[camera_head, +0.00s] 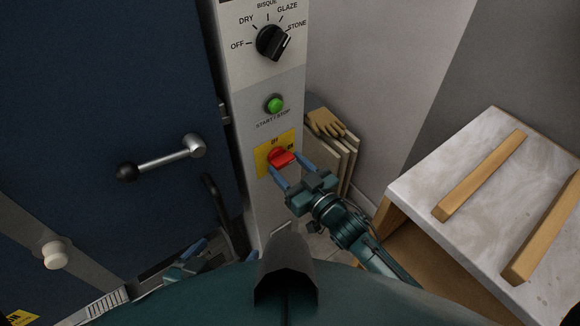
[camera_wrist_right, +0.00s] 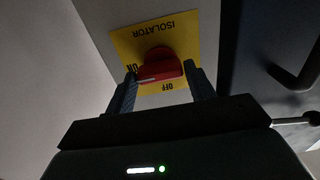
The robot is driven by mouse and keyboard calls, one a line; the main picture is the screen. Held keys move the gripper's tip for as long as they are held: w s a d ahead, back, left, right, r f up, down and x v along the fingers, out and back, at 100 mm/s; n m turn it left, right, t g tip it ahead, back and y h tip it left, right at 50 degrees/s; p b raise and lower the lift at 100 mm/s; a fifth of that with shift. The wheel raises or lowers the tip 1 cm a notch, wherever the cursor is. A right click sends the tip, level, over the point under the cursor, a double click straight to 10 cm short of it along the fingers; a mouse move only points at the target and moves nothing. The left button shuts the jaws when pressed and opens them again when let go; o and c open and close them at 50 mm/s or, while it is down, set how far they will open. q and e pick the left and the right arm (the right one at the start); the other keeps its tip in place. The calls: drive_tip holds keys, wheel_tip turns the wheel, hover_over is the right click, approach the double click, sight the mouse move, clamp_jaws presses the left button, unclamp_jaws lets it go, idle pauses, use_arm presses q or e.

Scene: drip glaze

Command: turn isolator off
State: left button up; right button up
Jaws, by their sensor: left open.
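The isolator is a red rotary knob (camera_head: 282,158) on a yellow plate (camera_head: 262,161) low on the grey control panel. In the right wrist view the red knob (camera_wrist_right: 160,67) has its white mark toward ON. My right gripper (camera_head: 292,171) is at the knob with its fingers apart, one on each side of it. In the right wrist view the fingertips (camera_wrist_right: 160,70) are close to the knob's ends; firm contact cannot be told. My left gripper (camera_head: 186,262) is low at the left, away from the isolator and partly hidden by my own body.
Above the isolator are a green start/stop button (camera_head: 273,104) and a black selector dial (camera_head: 272,42). A blue door with a lever handle (camera_head: 163,158) stands at left. Gloves (camera_head: 325,122) lie on boards behind my right gripper. A table (camera_head: 468,160) with wooden bars is at right.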

drive_tip(key=c, duration=0.5)
